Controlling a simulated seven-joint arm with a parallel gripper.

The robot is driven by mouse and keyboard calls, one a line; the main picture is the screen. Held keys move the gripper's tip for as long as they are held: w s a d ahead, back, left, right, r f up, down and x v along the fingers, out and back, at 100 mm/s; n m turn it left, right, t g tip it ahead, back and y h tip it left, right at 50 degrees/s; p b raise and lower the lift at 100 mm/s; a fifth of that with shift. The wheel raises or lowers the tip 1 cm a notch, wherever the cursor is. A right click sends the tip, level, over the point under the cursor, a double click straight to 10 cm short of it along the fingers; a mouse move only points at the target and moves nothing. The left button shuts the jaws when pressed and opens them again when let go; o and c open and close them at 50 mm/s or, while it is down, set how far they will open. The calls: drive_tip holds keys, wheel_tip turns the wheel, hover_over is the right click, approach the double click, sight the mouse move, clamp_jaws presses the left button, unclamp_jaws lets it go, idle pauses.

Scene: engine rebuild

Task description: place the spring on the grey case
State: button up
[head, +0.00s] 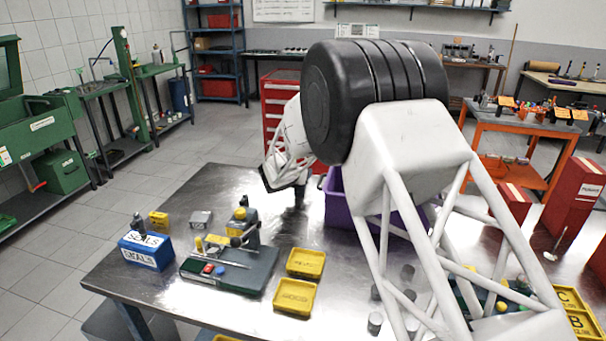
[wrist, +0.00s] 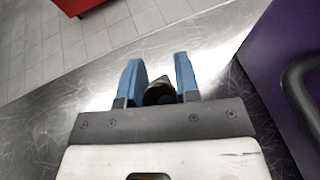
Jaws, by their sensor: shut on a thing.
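A small grey case (head: 200,219) lies on the metal table, between a small yellow case (head: 158,221) and another yellow one (head: 242,215). My gripper (head: 300,196) is above the table, right of and farther back than the grey case, well apart from it. In the wrist view, my gripper's two blue fingers (wrist: 160,78) are on either side of a dark round thing (wrist: 159,93) and hold it. Only its end shows, so I cannot tell for sure that it is the spring. No other spring can be made out.
A blue SEALS box (head: 146,252) stands at the table's left. A dark green tool base (head: 230,270) with upright parts and two yellow trays (head: 305,263) (head: 295,297) are in front. A purple bin (head: 338,207) stands right of my gripper. Bare metal lies behind the cases.

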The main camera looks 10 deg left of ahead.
drive_tip(key=shift+f, duration=0.25)
drive_tip(key=o, duration=1)
drive_tip(key=shift+r, duration=0.15)
drive_tip(key=shift+v, duration=0.95)
drive_tip(key=v, duration=1)
drive_tip(key=shift+s, duration=0.1)
